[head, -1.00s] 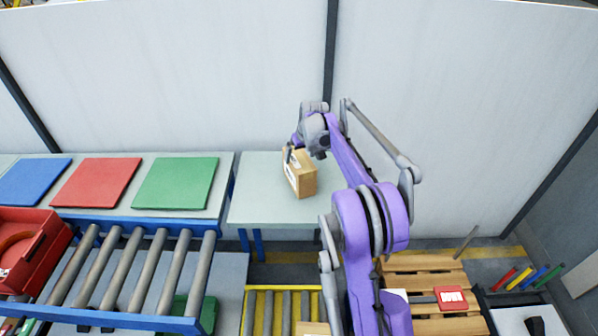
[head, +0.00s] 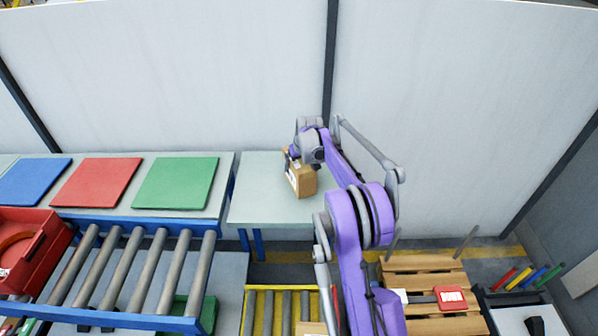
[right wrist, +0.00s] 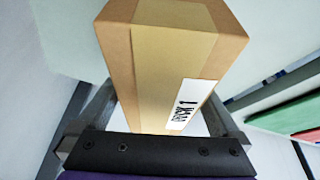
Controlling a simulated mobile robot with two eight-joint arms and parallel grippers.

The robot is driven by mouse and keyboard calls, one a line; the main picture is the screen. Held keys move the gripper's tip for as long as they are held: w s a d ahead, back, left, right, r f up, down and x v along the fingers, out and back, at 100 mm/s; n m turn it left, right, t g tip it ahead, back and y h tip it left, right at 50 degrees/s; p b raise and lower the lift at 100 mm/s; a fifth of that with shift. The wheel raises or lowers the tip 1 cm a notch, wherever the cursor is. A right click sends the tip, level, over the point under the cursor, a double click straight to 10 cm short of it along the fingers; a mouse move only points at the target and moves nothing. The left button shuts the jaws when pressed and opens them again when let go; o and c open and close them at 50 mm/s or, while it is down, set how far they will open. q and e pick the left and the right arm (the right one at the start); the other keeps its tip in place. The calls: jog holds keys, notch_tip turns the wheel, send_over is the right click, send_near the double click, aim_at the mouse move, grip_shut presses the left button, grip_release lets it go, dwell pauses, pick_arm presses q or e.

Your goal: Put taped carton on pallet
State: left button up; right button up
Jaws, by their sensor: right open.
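The taped carton (head: 303,181) stands on the pale table at the back middle. In the right wrist view the carton (right wrist: 160,55) shows a lighter tape band and a white printed label. My right gripper (head: 293,157) is at the carton, partly hidden by its own arm in the head view. In the right wrist view its open fingers are on either side of the carton's near end; contact cannot be told. The wooden pallet (head: 425,263) lies at the lower right, partly behind my right arm. My left gripper is not in view.
A red-and-white box (head: 450,298) and a white item lie on the pallet. A roller conveyor (head: 145,265) and a red bin (head: 30,250) are at the left. A yellow-framed roller section (head: 250,310) is at the bottom, with another carton (head: 311,328) partly seen. A wall stands behind the table.

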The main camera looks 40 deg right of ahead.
jog(key=shift+f, duration=0.2)
dwell(0.3)
grip_shut()
dwell(0.3)
